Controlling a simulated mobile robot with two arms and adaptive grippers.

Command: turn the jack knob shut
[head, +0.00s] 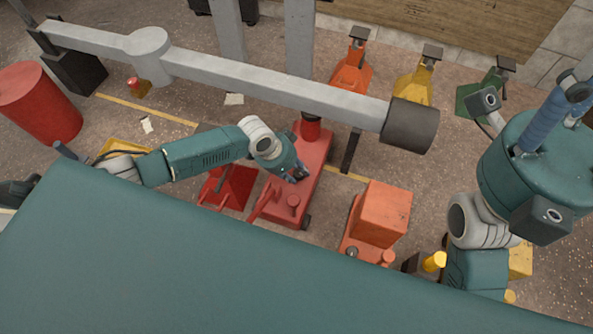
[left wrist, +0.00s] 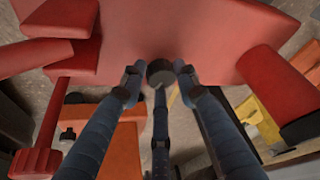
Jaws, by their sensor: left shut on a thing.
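The red jack (head: 312,150) stands on the floor near the middle of the head view, and its red body (left wrist: 140,32) fills the top of the left wrist view. The dark round jack knob (left wrist: 160,71) sits at the body's edge. In the head view the gripper hides the knob. My right gripper (head: 572,90) appears partly at the right edge, away from the jack; its opening is unclear.
A grey beam (head: 270,82) with a dark end crosses above the jack. A red-orange box unit (head: 383,213) stands to the right. Orange (head: 352,72) and yellow (head: 415,85) stands are behind. A red drum (head: 40,103) is at far left. Floor between is partly clear.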

